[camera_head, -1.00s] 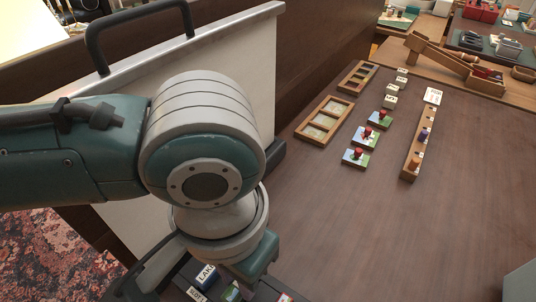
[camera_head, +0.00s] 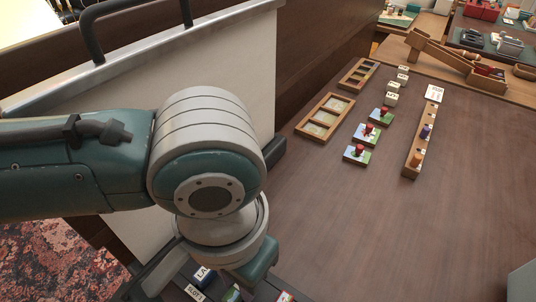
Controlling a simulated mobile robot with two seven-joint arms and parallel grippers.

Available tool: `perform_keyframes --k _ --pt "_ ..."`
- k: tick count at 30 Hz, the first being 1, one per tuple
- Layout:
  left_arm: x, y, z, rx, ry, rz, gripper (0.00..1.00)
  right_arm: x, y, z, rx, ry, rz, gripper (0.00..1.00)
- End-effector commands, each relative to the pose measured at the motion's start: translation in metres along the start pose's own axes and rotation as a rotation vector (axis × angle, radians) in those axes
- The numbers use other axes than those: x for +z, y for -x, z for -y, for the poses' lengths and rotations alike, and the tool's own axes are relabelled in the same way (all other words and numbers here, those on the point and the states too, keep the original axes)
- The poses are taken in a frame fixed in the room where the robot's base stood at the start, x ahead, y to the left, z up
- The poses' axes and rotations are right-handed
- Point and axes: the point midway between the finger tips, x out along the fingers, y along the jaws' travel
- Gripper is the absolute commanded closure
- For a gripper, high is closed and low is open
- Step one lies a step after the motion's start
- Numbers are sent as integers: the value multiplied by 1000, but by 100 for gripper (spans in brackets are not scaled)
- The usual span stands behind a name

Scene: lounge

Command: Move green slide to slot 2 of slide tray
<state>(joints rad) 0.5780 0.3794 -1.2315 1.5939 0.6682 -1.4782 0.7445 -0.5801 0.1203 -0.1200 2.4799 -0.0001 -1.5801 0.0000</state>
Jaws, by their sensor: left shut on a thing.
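My left gripper (camera_head: 250,265) is at the bottom of the head view, below my arm's wrist. Its fingertips are hidden by the wrist and the picture's lower edge. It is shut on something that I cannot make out. A small piece with green on it (camera_head: 232,294) shows just below the gripper, partly cut off. I cannot tell whether this is the green slide or whether it is held. My right gripper is not in view.
A wooden frame with windows (camera_head: 311,131), picture tiles with red knobs (camera_head: 357,154), white lettered blocks (camera_head: 392,99) and a wooden peg rail (camera_head: 409,168) stand on the brown table. The table's middle and right front are clear. A pale panel stands behind my left arm.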

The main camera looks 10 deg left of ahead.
Motion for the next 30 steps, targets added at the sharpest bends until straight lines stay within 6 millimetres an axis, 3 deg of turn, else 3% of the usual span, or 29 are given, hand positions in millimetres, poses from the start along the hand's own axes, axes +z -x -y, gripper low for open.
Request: perform_keyframes --k 14,15,21,24,30 --pt "0 -10 0 1 1 0 100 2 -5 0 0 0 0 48" --pt "0 -9 0 1 0 0 75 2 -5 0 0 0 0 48" --pt "0 -9 0 1 0 0 52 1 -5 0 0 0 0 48" --pt "0 -9 0 1 0 0 44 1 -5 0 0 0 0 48" --pt "0 -9 0 0 0 0 44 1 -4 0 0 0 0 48"
